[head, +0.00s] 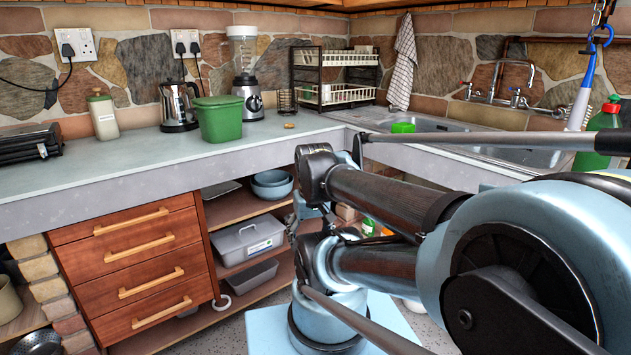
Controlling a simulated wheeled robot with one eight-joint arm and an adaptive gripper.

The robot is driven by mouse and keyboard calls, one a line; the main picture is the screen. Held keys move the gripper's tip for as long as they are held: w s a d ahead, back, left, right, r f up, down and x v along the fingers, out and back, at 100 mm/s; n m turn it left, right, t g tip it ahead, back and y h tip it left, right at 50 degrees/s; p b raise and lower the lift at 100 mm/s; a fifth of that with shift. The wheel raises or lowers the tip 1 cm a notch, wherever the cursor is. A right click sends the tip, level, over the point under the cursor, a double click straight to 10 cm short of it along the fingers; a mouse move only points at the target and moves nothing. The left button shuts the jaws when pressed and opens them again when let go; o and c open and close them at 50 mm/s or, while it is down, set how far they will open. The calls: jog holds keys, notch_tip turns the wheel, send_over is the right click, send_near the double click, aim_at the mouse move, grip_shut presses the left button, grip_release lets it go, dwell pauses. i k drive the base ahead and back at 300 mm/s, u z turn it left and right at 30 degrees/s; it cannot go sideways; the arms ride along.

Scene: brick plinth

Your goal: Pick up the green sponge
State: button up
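A small bright green block (403,127), which looks like the green sponge, sits by the near left edge of the sink at the back of the counter. Its lower part is partly hidden by the counter edge and my arm. My arm is folded across the right half of the head view. My gripper (296,230) seems to hang low in front of the open shelves, below and left of the sponge and well apart from it. Its fingers are small, dark and partly hidden, so I cannot tell whether they are open.
A green bin (218,120), a kettle (179,106), a blender (246,80) and a dish rack (338,92) stand along the back counter. A tap (510,85) rises behind the sink. A green bottle (604,122) stands right. The counter front (150,158) is clear.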

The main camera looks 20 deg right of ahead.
aim_at(401, 128)
jog(key=k, duration=1.25)
jog(key=z, duration=0.4)
jog(key=i, duration=1.9)
jog(key=u, duration=0.4)
